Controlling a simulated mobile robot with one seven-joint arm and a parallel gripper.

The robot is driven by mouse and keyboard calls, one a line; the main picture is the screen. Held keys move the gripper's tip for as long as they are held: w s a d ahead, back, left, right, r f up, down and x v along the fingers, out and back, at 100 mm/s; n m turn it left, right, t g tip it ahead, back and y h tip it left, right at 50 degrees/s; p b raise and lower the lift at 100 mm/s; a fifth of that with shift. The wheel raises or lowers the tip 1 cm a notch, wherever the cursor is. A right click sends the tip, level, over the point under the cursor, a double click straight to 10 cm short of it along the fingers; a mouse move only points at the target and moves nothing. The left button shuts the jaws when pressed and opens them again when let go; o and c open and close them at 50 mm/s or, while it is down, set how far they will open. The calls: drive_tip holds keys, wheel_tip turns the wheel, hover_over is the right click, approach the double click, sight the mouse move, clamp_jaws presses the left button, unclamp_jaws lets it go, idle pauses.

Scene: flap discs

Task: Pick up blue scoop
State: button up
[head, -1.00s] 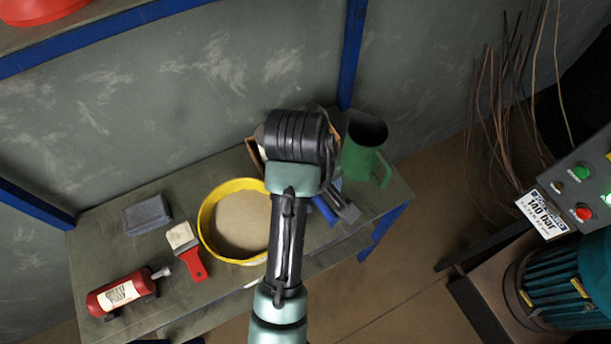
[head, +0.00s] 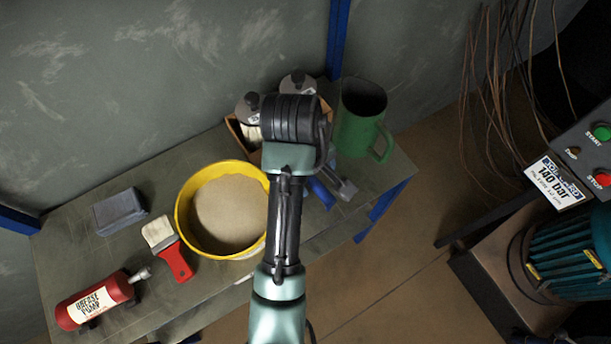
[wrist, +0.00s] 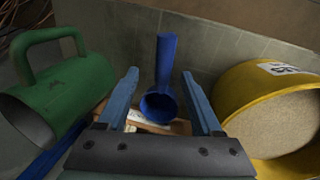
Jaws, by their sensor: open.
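The blue scoop shows in the wrist view, with its round cup (wrist: 158,105) nearer my gripper and its straight handle (wrist: 165,60) pointing up the picture. My gripper (wrist: 163,88) is open and empty, with one blue finger on each side of the scoop in the picture. I see no contact, and cannot tell how far ahead of the fingertips the scoop is. In the head view my arm hides most of this spot; a blue piece shows just right of it, but I cannot tell whether it is the scoop.
The yellow sand bowl (head: 183,215) and green jug (head: 360,125) flank the spot; a box (head: 232,130) with grey-topped items stands behind. A brush (head: 175,258), grey block (head: 118,210) and red grease pump (head: 95,300) lie left on the bench (head: 70,250). The wall is close behind.

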sight(317, 185)
drive_tip(key=f, duration=0.4)
drive_tip(key=shift+d+f+b, duration=0.2)
drive_tip(key=shift+d+b, duration=0.05)
drive_tip(key=shift+b, duration=0.1)
drive_tip(key=shift+c, duration=0.4)
clamp_jaws()
idle(0.7)
